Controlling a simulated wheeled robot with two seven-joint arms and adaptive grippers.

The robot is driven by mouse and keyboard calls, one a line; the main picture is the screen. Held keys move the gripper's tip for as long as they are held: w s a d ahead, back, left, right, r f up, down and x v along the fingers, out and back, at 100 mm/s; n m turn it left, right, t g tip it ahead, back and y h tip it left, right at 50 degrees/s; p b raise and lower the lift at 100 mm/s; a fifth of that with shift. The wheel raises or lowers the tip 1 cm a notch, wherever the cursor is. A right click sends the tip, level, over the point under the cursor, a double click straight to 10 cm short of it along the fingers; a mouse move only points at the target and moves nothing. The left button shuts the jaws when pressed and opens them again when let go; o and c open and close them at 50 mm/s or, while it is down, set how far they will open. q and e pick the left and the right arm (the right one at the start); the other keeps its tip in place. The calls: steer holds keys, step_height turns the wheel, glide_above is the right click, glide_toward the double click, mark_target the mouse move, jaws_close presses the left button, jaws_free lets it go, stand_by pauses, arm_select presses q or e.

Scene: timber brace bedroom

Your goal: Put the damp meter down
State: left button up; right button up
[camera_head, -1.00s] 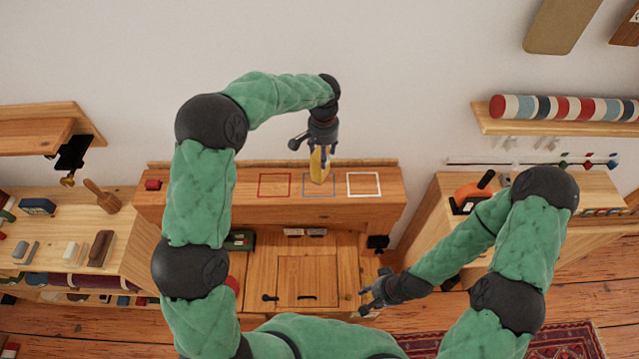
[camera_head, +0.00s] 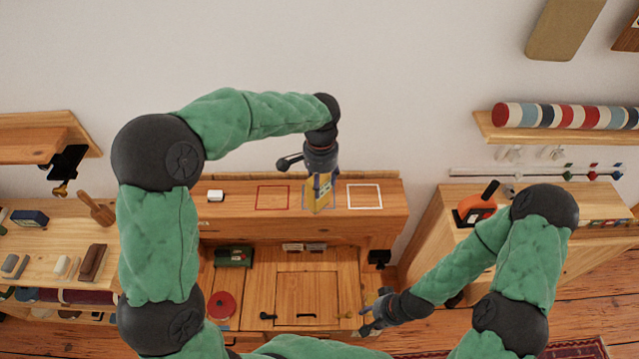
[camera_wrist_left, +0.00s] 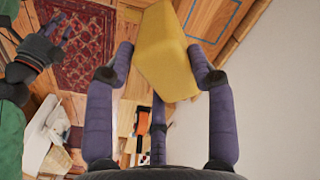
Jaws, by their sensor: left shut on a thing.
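The damp meter, a yellow block (camera_head: 320,198), hangs tilted from my left gripper (camera_head: 319,178) over the blue outline on the wooden shelf top (camera_head: 240,222). The left wrist view shows the yellow block (camera_wrist_left: 163,50) between the purple fingers of my left gripper (camera_wrist_left: 165,65), which are shut on it. The block covers much of the blue outline in the head view, and I cannot tell whether its lower end touches the wood. My right gripper (camera_head: 374,312) is low at the right, empty, with its fingers apart.
A red outline (camera_head: 273,197) and a white outline (camera_head: 364,196) lie either side of the blue one, both empty. A small white item (camera_head: 215,196) stands on the shelf's left. An orange tool (camera_head: 476,210) sits on the right cabinet. The wall is close behind.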

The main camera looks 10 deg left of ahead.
arm_select(q)
steer(key=w+a+f+p, duration=0.2)
steer(key=w+f, duration=0.9)
steer(key=f, duration=0.1)
steer(key=shift+w, duration=0.25)
steer(key=shift+a, duration=0.1)
steer(key=shift+f, duration=0.15)
steer(key=o, duration=1.3)
